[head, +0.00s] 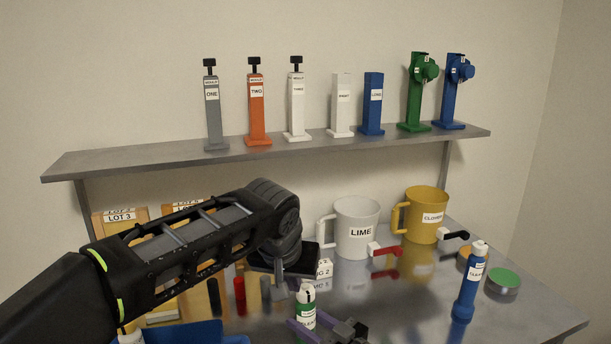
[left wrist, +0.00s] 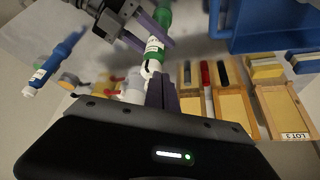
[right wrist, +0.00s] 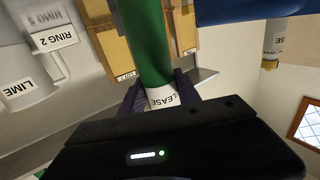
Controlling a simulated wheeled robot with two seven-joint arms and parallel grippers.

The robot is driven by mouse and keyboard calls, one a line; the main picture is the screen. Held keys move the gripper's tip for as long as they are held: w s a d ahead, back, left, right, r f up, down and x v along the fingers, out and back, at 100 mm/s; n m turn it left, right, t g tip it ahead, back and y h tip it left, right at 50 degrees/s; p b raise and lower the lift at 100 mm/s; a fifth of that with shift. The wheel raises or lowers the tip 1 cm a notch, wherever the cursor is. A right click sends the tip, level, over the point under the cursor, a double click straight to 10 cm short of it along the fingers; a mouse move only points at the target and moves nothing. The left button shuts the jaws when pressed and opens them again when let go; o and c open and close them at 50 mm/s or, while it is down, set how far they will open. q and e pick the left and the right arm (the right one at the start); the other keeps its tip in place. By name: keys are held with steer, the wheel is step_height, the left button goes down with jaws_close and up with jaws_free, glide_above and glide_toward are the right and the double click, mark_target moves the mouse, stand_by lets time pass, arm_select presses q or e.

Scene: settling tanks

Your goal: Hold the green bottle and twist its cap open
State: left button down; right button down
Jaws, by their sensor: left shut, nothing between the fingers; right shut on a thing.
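The green bottle (head: 305,322) has a white label and a pale cap (head: 308,289). It stands at the bottom middle of the head view. My right gripper (head: 328,328) is shut on the bottle's body; the right wrist view shows its fingers on both sides of the bottle (right wrist: 150,45) at the label. My left gripper (head: 281,292) is shut and empty, just beside the cap. In the left wrist view its closed fingers (left wrist: 161,92) are close to the cap (left wrist: 148,70); I cannot tell whether they touch it.
A blue bottle (head: 468,290) stands to the right. A white LIME mug (head: 357,230) and a yellow mug (head: 427,214) stand behind. A blue bin (head: 205,334) is at the front left. A shelf (head: 280,150) with several coloured posts runs above. Wooden lot trays (left wrist: 281,111) stand at the back left.

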mark_target(307, 293)
arm_select(q)
step_height(307, 293, down, 3)
steer(key=shift+r, duration=0.1)
steer(key=shift+w+d, duration=0.35)
steer(key=shift+w, duration=0.15)
stand_by(1.1)
steer(key=shift+s+d, duration=0.2)
steer(key=shift+d, duration=0.1)
stand_by(0.5)
steer(key=shift+d, duration=0.45)
steer(key=shift+d, duration=0.2)
steer(key=shift+s, duration=0.15)
steer(key=shift+s, duration=0.3)
